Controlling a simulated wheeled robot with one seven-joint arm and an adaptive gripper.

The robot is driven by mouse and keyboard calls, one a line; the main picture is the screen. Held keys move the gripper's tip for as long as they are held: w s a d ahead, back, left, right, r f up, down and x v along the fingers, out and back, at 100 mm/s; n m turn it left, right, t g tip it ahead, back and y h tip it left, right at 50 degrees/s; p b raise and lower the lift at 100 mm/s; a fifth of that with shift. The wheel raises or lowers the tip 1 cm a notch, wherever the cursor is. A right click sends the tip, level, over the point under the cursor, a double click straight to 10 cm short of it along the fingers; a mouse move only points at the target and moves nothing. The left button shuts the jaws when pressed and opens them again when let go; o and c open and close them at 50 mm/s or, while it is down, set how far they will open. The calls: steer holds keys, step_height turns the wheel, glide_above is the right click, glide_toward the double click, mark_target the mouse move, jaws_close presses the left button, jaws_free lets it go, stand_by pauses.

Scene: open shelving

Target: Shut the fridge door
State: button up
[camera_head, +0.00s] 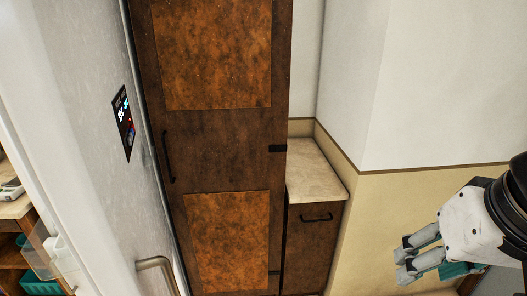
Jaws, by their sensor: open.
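The fridge door (85,110) is a large pale panel on the left of the head view, with a small lit display (123,122) on its outer face. A metal bar handle (157,264) shows near the bottom of the picture. A clear bin (45,252) shows past the door's left edge, so the door appears to stand open. The fridge body and the hinge are not clearly visible. My gripper (404,260) is at the lower right, open and empty, with its fingers pointing left. It is well apart from the door and handle.
A tall brown cabinet (220,150) with a black handle stands beyond the door. A low cabinet with a pale top (315,170) sits beside it against the wall. Wooden shelving with teal bins (42,284) shows at the lower left. A teal thing is partly hidden behind my gripper.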

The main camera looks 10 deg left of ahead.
steer(key=a+f+g, duration=0.1)
steer(key=w+a+f+y, duration=0.1)
steer(key=a, duration=0.1)
steer(key=w+a+f+m+g, duration=0.1)
steer(key=shift+a+f+g+y+b, duration=0.2)
steer(key=shift+g+y+b, duration=0.1)
jaws_close()
steer(key=m+g+y+b, duration=0.4)
steer(key=m+g+y, duration=0.65)
steer(key=y, duration=0.25)
glide_toward(161, 267)
steer(key=w+f, duration=0.5)
steer(key=p+x, duration=0.3)
steer(key=x, duration=1)
steer(key=shift+s+a+r, duration=0.1)
steer(key=shift+s, duration=0.1)
